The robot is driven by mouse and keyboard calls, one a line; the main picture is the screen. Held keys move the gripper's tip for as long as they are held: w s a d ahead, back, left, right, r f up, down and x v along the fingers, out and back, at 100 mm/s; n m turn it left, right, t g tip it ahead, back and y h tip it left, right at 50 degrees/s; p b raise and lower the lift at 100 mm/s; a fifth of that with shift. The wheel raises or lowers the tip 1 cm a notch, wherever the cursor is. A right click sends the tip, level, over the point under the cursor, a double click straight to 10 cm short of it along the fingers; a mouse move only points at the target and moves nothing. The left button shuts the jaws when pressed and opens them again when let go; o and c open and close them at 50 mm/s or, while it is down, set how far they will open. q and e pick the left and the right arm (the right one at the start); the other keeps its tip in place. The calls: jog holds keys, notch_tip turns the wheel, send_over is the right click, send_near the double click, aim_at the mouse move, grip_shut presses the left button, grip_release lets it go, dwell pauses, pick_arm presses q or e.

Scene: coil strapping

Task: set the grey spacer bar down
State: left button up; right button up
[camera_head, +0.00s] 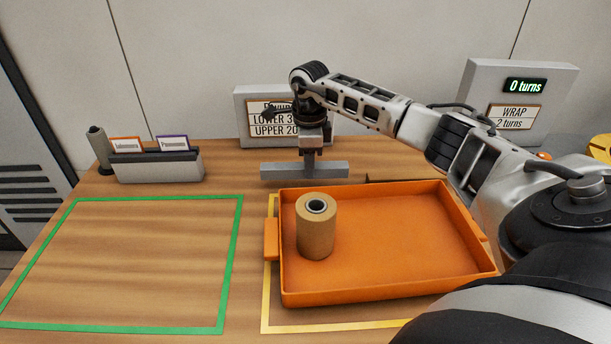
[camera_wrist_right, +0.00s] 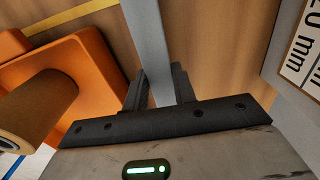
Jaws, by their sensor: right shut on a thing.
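The grey spacer bar (camera_head: 277,170) is held level by my right gripper (camera_head: 309,166), behind the back edge of the orange tray in the head view. In the right wrist view the bar (camera_wrist_right: 146,35) runs between the two dark fingers (camera_wrist_right: 160,88). I cannot tell from the head view whether the bar touches the table or hangs just above it. My left gripper is not in either view.
An orange tray (camera_head: 400,290) holds a brown coil (camera_head: 316,232) near its left side. A green outline (camera_head: 232,255) on the left encloses bare wood. A yellow outline (camera_head: 266,300) lies around the tray. Signs (camera_head: 265,115), a card holder (camera_head: 160,168) and a "0 turns" display (camera_head: 525,86) stand behind.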

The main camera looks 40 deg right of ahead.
jog(key=shift+f, duration=1.7)
jog(key=shift+f, duration=0.15)
jog(key=o, duration=1)
jog(key=shift+o, duration=0.2)
